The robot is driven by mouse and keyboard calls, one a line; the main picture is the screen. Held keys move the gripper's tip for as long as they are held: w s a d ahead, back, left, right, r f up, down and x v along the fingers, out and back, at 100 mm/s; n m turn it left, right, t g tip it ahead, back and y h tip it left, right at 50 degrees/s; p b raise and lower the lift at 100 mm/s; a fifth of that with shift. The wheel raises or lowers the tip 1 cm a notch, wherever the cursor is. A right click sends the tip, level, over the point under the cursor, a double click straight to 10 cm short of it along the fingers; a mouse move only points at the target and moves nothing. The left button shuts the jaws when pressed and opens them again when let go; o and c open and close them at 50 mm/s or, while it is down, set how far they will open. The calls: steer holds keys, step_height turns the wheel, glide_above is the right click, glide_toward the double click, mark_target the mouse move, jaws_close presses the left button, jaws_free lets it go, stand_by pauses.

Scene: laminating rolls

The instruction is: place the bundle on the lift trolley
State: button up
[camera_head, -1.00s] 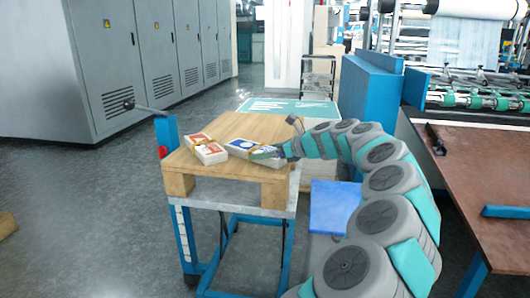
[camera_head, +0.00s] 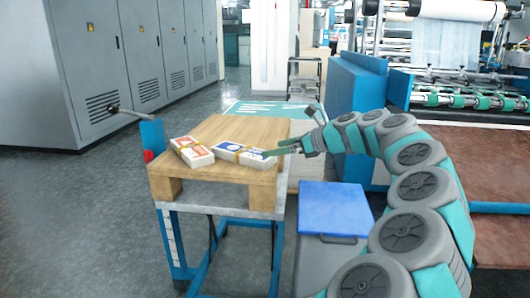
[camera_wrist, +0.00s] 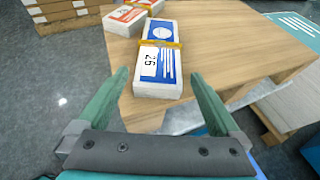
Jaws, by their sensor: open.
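The lift trolley (camera_head: 165,235) has a blue frame, a grey top and a handle. A wooden pallet board (camera_head: 225,130) lies on it. A white bundle with a blue label and yellow band (camera_head: 240,153) lies flat on the board, near its right front part. A second bundle with an orange-red label (camera_head: 192,152) lies to its left. My gripper (camera_head: 285,151) is at the right edge of the board. In the wrist view my gripper (camera_wrist: 162,95) is open. The blue-labelled bundle (camera_wrist: 161,65) lies ahead of the fingers, its near end roughly level with the fingertips, apart from both.
A grey bin with a blue lid (camera_head: 333,210) stands right of the trolley. Grey cabinets (camera_head: 110,65) line the left. A brown table (camera_head: 490,235) and the roll machine (camera_head: 440,60) are at right. Floor left of the trolley is clear.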

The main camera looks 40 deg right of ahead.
steer(key=a+n+g+y, duration=0.35)
steer(key=a+n, duration=0.75)
steer(key=a, duration=1.2)
steer(key=s+a+f+n+g+h, duration=0.1)
steer(key=s+a+f+n+g, duration=0.2)
steer(key=a, duration=0.4)
steer(key=s+a+f+n+g, duration=0.1)
steer(key=s+a+n+g, duration=0.1)
steer(key=a+n, duration=0.3)
steer(key=s+a+f+n+g+h, duration=0.2)
steer(key=s+a+f+n, duration=0.25)
steer(key=s, duration=0.25)
steer(key=s+a+f+n+g+h, duration=0.1)
steer(key=s+a+f+n+g, duration=0.15)
steer(key=s+a+f, duration=0.35)
steer(key=s+d+f+n+g+h, duration=0.1)
steer(key=s+d+f+n, duration=0.1)
steer(key=s, duration=0.4)
steer(key=s+d+f+n+h, duration=0.2)
steer(key=s+d+f+n, duration=0.1)
steer(key=s, duration=0.4)
steer(key=shift+s+d+f+n+g, duration=0.2)
steer(key=shift+f+n+g, duration=0.25)
steer(key=shift+n, duration=0.45)
steer(key=shift+w+d, duration=0.1)
